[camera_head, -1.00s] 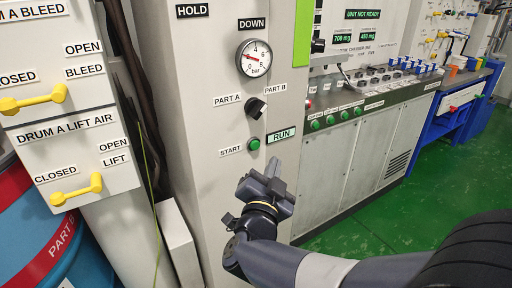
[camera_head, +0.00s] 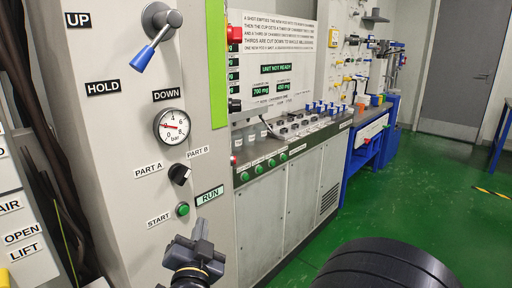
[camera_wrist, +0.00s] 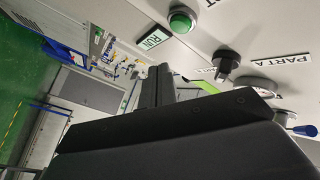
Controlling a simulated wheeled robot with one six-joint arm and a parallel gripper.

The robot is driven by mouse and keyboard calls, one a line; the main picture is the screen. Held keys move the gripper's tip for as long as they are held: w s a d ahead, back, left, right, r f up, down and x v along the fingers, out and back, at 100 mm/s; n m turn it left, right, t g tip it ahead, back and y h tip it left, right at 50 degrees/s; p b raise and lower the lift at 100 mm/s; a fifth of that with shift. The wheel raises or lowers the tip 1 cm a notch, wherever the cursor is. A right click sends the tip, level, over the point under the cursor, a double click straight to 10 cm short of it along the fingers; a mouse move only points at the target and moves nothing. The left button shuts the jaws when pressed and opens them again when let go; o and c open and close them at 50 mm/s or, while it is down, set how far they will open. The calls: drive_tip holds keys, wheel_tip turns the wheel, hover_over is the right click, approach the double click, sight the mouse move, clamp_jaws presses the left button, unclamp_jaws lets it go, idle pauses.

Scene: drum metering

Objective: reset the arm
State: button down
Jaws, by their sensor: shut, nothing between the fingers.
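My gripper (camera_head: 199,234) is low in the head view, in front of the grey control column, below the green START button (camera_head: 182,210) and the RUN label (camera_head: 209,196). Its fingers are together with nothing between them, and it is apart from the panel. In the wrist view the dark fingers (camera_wrist: 158,88) also look closed. The green button (camera_wrist: 182,20) and the black PART A/PART B knob (camera_wrist: 226,64) show beyond them.
The column carries a pressure gauge (camera_head: 172,126) and a blue-handled lever (camera_head: 153,42). To the right is a grey cabinet (camera_head: 287,200) with a row of green buttons, then a blue workbench (camera_head: 362,150). Green floor (camera_head: 440,170) is open on the right.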

drive_tip(key=shift+s+d+b, duration=0.65)
drive_tip(key=shift+s+d, duration=1.1)
drive_tip(key=shift+d, duration=0.3)
